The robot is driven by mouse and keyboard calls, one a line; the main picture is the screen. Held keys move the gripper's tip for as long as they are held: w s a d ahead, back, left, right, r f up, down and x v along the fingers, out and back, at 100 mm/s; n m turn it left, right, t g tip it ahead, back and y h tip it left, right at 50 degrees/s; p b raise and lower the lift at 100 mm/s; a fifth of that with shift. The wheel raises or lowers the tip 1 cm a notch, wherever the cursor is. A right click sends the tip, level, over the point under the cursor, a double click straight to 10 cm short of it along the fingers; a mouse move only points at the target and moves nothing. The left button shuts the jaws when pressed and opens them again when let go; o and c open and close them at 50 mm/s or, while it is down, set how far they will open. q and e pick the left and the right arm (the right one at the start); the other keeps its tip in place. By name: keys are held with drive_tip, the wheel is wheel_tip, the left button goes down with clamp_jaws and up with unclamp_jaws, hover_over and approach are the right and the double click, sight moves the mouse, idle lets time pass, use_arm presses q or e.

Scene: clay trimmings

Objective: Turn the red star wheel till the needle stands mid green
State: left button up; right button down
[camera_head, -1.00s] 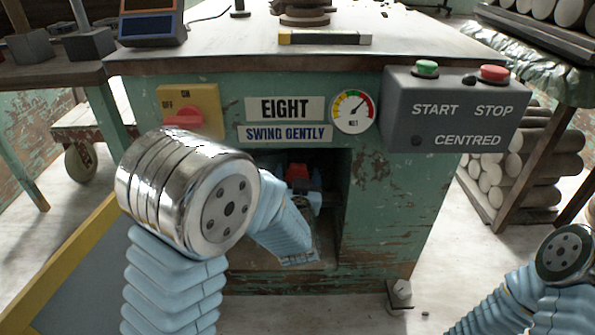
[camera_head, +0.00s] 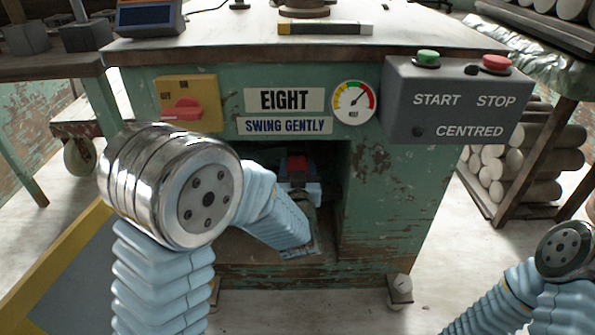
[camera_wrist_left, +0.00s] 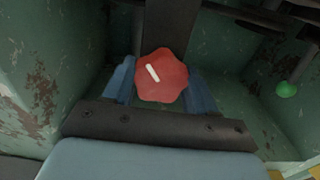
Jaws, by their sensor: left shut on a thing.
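The red star wheel (camera_wrist_left: 161,76) sits between the two blue fingers of my left gripper (camera_wrist_left: 160,88) in the left wrist view. The fingers are shut on it from both sides. A white mark on its face slants from upper left to lower right. In the head view the wheel (camera_head: 297,162) shows as a small red patch inside the dark recess, with my left gripper (camera_head: 298,186) at it. The dial (camera_head: 353,103) is on the panel above and right of the recess. Its needle points up and right, towards the orange-red side, off the green. My right gripper is out of view.
The recess (camera_head: 338,205) has close side walls around my left forearm. A yellow box with a red switch (camera_head: 188,105) is at the upper left. A grey START/STOP box (camera_head: 455,105) juts out at the right. A green knob (camera_wrist_left: 287,89) shows right of the wheel.

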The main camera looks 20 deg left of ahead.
use_arm(q)
drive_tip(key=shift+n, duration=0.8)
drive_tip(key=n, duration=0.2)
drive_tip(key=shift+n, duration=0.4)
drive_tip(key=n, duration=0.5)
drive_tip(key=shift+n, duration=0.3)
drive_tip(key=shift+a, duration=0.1)
drive_tip(key=o, duration=1)
drive_tip(key=shift+o, duration=0.2)
